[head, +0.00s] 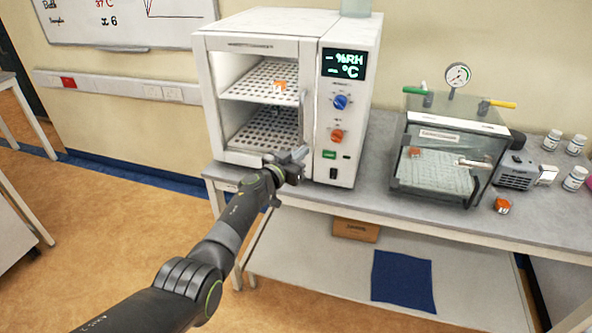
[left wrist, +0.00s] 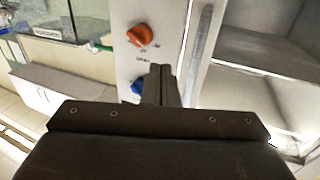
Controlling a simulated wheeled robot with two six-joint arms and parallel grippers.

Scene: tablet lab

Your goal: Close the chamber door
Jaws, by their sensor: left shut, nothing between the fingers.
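The white climate chamber (head: 345,32) stands on the bench. Its windowed chamber door (head: 262,46) appears flush, or nearly flush, with the front; a small gap cannot be ruled out. The door's upright handle (head: 303,112) is on its right side, and also shows in the left wrist view (left wrist: 204,45). My left gripper (head: 299,154) is shut and empty, in front of the chamber near the door's lower right corner, below the handle. Contact with the door cannot be told. In the left wrist view the shut fingers (left wrist: 161,84) point toward the control panel (left wrist: 128,15). My right gripper is not in view.
Inside the chamber, an orange-topped item (head: 279,86) sits on the upper perforated shelf. Right of it stand a clear vacuum box (head: 440,137) with a gauge, a grey pump (head: 517,170) and white bottles (head: 574,178). An orange item (head: 502,205) lies near the bench's front edge.

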